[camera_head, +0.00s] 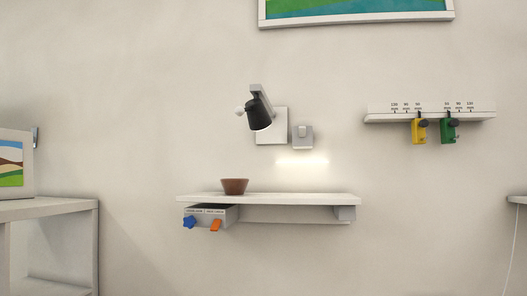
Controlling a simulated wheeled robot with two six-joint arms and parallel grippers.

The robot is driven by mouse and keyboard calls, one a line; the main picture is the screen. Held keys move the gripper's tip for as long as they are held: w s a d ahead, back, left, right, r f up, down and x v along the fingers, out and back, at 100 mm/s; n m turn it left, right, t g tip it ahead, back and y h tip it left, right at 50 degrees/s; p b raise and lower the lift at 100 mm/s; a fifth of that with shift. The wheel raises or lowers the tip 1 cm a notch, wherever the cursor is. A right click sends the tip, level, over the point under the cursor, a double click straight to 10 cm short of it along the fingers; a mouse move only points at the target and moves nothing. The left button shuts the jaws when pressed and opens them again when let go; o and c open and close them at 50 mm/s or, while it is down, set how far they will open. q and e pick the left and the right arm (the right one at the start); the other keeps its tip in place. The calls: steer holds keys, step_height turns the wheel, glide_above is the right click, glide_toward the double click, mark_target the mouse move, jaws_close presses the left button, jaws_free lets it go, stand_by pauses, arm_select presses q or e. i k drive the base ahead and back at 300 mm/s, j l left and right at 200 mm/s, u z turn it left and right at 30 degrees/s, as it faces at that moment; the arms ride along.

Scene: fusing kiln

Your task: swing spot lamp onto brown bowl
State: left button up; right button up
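The spot lamp (259,115) is a black cylindrical head on a grey arm, fixed to a white square plate on the wall. A small white knob (239,111) sticks out at its left side. Its head tilts downward, and its lower rim looks pale. The brown bowl (235,186) stands upright on the white wall shelf (290,198), below the lamp and slightly to its left. A bright patch (302,162) lies on the wall just above the shelf, to the right of the bowl. Neither of my grippers is in view.
A grey switch box (302,136) is beside the lamp. Below the shelf's left end is a small box (222,213) with blue and orange knobs. A scaled rail (430,115) with yellow and green clamps is at right. A white cabinet (75,209) stands at left.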

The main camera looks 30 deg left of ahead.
mark_target(258, 117)
steer(key=u, duration=1.15)
